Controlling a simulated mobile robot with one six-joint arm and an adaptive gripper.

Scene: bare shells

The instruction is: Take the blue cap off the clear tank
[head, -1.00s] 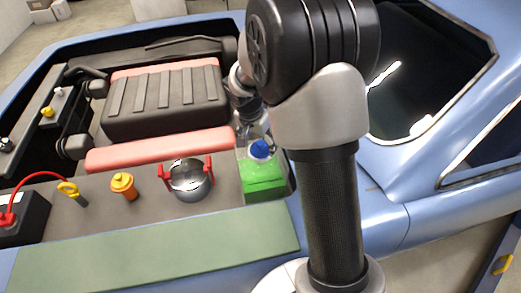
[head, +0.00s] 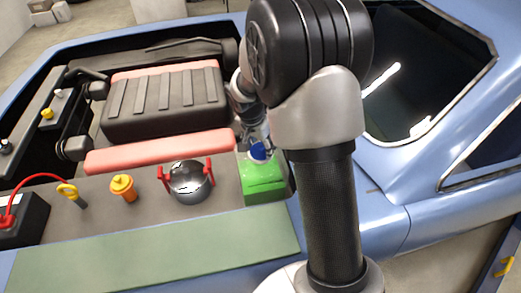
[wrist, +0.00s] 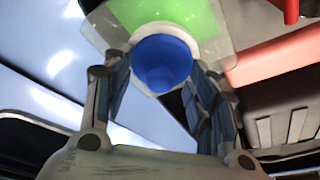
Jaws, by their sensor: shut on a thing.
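The clear tank (head: 263,187) holds green liquid and stands at the right end of the engine bay in the head view. It also shows at the top of the wrist view (wrist: 196,15). The blue cap (head: 259,152) sits on top of the tank. In the wrist view the cap (wrist: 162,62) lies between the two fingers of my gripper (wrist: 163,75). My gripper is shut on the cap, with a finger at each side. In the head view the fingers are small and partly hidden behind my arm.
Left of the tank are a round metal pot with red handles (head: 189,182), an orange cap (head: 123,187), a yellow ring handle (head: 69,192) and a black battery (head: 20,220). A red bar (head: 160,150) and ribbed black cover (head: 165,100) lie behind. A green mat (head: 155,245) covers the front edge.

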